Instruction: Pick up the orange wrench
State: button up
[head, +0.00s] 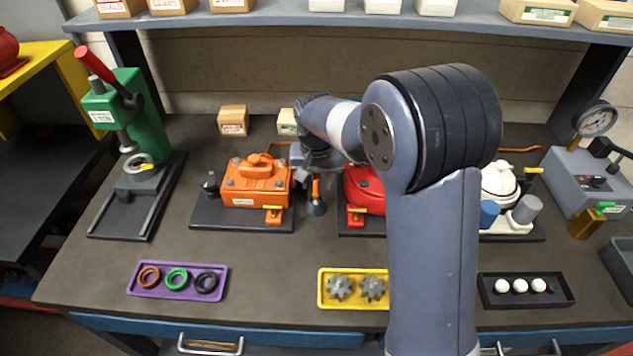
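A narrow upright orange piece (316,187) with a dark lower end stands between the orange motor and the red motor. It may be the orange wrench, but it is too small to be sure. My gripper (310,173) is just above and around its top end. I cannot tell whether the fingers touch it or are closed on it. The orange motor (258,182) sits on a dark plate to the left, with an orange valve handle (273,214) at its front. The red motor (364,190) is to the right, partly hidden by my arm.
A white motor (497,182) stands behind my arm at right. A purple tray (136,291) with rings, a yellow tray (323,302) with gears and a black tray (559,302) with white balls line the front. A green press (145,125) stands left. A shelf (280,14) spans the back.

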jog(key=shift+w+f, duration=0.1)
jog(key=shift+f, duration=0.75)
jog(key=shift+c, duration=0.2)
grip_shut()
